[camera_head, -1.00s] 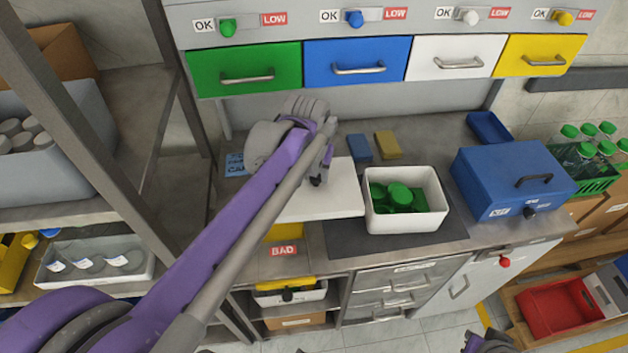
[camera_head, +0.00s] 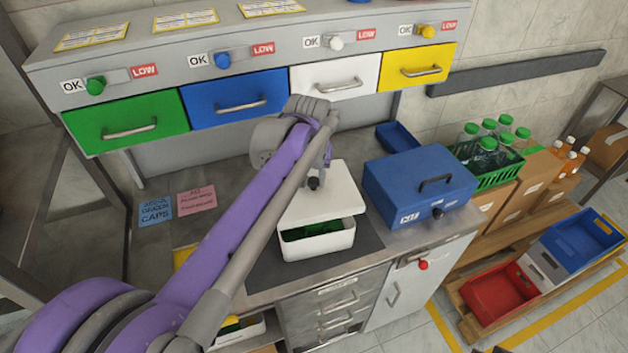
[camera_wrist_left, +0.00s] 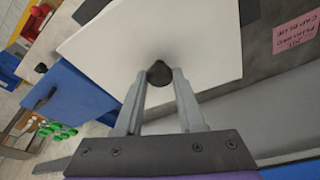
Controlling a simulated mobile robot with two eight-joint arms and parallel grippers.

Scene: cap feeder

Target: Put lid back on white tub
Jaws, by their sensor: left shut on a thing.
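The white tub (camera_head: 318,245) stands on the dark mat on the bench. Dark green contents show in a narrow gap behind its front rim. The flat white lid (camera_head: 338,205) is over the tub, set toward the back, and hides most of the opening. Whether it touches the rim I cannot tell. My left gripper (camera_head: 315,182) is shut on the lid's black knob, which shows between the fingers in the left wrist view (camera_wrist_left: 160,73). My right gripper is not in view.
A blue box (camera_head: 420,187) with a handle stands close right of the tub. A small blue tray (camera_head: 398,137) lies behind it. Coloured drawers (camera_head: 240,105) hang above the bench's back. A blue note (camera_head: 155,211) and a pink note (camera_head: 197,199) lie at the left.

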